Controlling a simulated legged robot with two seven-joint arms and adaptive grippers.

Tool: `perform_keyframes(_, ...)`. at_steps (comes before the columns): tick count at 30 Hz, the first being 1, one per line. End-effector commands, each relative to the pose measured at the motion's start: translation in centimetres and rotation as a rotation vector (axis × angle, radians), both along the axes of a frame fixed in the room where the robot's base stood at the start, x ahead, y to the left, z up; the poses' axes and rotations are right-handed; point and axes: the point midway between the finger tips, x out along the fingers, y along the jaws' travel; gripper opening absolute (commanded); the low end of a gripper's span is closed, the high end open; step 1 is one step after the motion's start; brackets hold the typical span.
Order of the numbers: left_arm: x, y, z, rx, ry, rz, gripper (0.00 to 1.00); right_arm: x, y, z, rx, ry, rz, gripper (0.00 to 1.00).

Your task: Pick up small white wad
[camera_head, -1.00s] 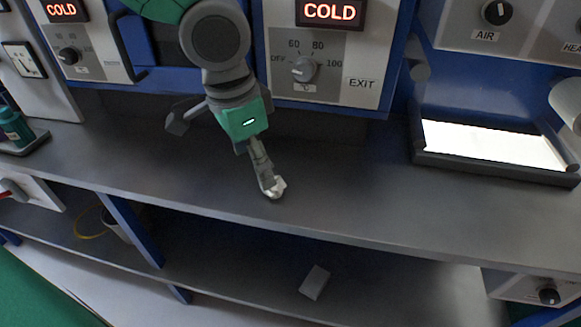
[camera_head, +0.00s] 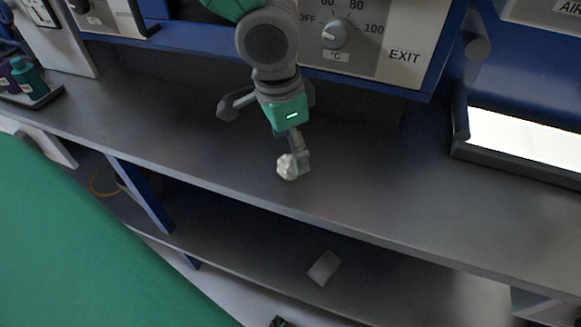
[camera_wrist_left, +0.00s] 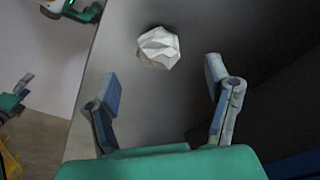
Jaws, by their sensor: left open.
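The small white wad (camera_head: 286,167) is a crumpled, faceted ball near the front edge of the grey worktop. My left gripper (camera_head: 263,136) is open above the worktop, and its near finger partly overlaps the wad in the head view. In the left wrist view, the wad (camera_wrist_left: 158,47) lies just beyond the open fingertips (camera_wrist_left: 161,80), roughly centred between them and apart from both. Of my right arm, I cannot make out a clear gripper.
Behind stands a panel with a knob (camera_head: 336,33) and an EXIT label. A bright lit tray (camera_head: 525,140) sits at the right. Bottles (camera_head: 28,77) stand at the far left. The worktop (camera_head: 400,190) between is clear.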

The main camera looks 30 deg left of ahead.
Motion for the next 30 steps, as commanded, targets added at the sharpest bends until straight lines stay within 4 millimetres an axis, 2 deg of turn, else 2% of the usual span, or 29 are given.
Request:
perform_keyframes(6,-0.2,0.2,-3.5,0.003,0.005,-0.001,0.72,0.0,0.0,-1.7,0.0,0.0,0.001,0.8)
perform_keyframes(9,0.0,0.0,-4.5,0.005,0.004,-0.001,0.72,0.0,0.0,-2.1,0.0,0.0,0.001,0.8)
perform_keyframes(18,0.0,0.1,-4.9,0.003,0.002,-0.001,0.72,0.0,0.0,-2.1,0.0,0.0,0.0,0.8)
perform_keyframes(19,0.0,0.1,-4.9,0.003,0.002,-0.001,0.68,0.0,0.0,-2.1,0.0,0.0,0.0,0.8)
perform_keyframes(22,0.0,0.1,-4.9,0.002,0.002,-0.001,0.34,0.0,0.0,-2.1,0.0,0.0,0.0,0.8)
perform_keyframes(30,0.0,0.1,-5.0,0.003,0.003,-0.001,0.34,0.0,0.0,-2.1,0.0,0.0,0.0,0.8)
